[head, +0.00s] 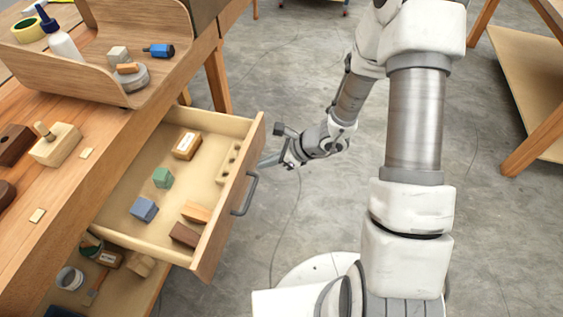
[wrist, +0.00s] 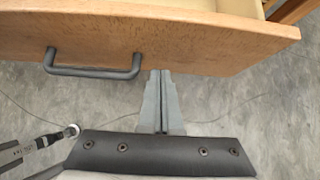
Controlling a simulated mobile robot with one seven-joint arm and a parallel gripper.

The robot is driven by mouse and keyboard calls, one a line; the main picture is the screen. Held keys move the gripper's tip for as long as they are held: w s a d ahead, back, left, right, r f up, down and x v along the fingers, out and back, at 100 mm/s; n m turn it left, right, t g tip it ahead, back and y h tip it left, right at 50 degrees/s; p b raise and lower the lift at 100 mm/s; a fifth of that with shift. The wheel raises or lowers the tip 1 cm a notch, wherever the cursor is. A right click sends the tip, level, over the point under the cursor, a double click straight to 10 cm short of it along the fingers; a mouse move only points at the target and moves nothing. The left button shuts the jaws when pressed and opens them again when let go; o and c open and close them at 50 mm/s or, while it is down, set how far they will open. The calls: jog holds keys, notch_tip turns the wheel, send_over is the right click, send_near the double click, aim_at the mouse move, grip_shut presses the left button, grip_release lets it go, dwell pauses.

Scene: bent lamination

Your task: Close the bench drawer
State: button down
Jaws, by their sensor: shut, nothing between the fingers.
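The bench drawer (head: 221,208) is pulled out from the wooden bench (head: 105,137) and holds several small blocks. Its wooden front also fills the top of the wrist view (wrist: 215,42). A dark bar handle (head: 246,195) is on the drawer front and shows at the left in the wrist view (wrist: 95,72). My gripper (head: 262,163) is shut and empty, just outside the drawer front near its far end. In the wrist view its fingertips (wrist: 161,73) are at the lower edge of the front, to the right of the handle. I cannot tell whether they touch the wood.
A bent-wood tray (head: 95,75) with a bottle, tape and small items stands on the bench top. An open lower shelf (head: 120,283) holds more items. A wooden table (head: 520,90) is at the right. The grey floor between is mostly clear.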

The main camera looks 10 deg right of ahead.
aim_at(175, 147)
jog(key=shift+w+a, duration=0.3)
jog(key=shift+a, duration=0.45)
jog(key=shift+a, duration=0.1)
jog(key=w+a, duration=0.3)
jog(key=a, duration=0.5)
jog(key=w+a+b, duration=0.1)
jog(key=w+a, duration=0.3)
jog(key=a, duration=0.4)
jog(key=w+a+b, duration=0.1)
jog(key=w+a, duration=0.2)
jog(key=a, duration=0.5)
jog(key=shift+w+a, duration=0.15)
jog(key=shift+a, duration=0.2)
jog(key=shift+d, duration=0.1)
